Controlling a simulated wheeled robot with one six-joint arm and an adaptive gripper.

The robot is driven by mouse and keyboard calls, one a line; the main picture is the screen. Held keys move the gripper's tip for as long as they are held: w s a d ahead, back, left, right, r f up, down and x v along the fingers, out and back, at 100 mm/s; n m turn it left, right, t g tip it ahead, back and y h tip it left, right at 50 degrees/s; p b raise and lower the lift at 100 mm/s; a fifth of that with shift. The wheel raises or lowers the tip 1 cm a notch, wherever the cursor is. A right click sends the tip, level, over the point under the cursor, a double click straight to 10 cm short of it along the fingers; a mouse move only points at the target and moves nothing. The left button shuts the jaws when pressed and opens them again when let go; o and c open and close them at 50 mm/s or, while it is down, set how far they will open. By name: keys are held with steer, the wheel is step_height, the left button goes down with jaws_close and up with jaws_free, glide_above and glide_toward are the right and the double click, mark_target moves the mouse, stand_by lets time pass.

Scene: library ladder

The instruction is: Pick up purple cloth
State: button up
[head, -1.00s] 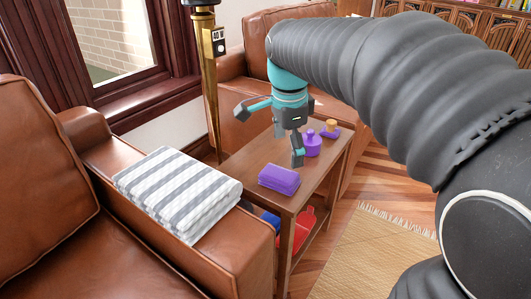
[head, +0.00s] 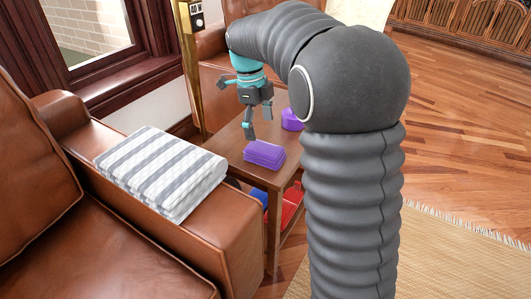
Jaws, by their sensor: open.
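The purple cloth (head: 264,155) is a small folded stack lying flat near the front edge of the wooden side table (head: 259,177). My gripper (head: 237,110) is open and empty. It hangs above the table, behind the cloth in the head view and apart from it.
A purple object (head: 291,120) stands farther back on the table, partly hidden by my arm. A striped folded towel (head: 160,170) lies on the leather sofa's arm (head: 237,225). A brass pole (head: 189,70) rises behind the table. Red and blue items sit on the lower shelf.

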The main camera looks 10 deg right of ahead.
mark_target(265, 148)
steer(key=shift+s+d+f+b, duration=0.1)
steer(key=shift+s+d+f, duration=0.1)
steer(key=shift+f, duration=1.1)
steer(key=shift+s+d+f+b, duration=0.15)
steer(key=shift+d+f, duration=0.05)
steer(key=shift+f, duration=1.05)
steer(key=shift+s+d+f+b, duration=0.1)
steer(key=shift+s+d+f, duration=0.1)
steer(key=shift+f, duration=1.1)
steer(key=c, duration=1.2)
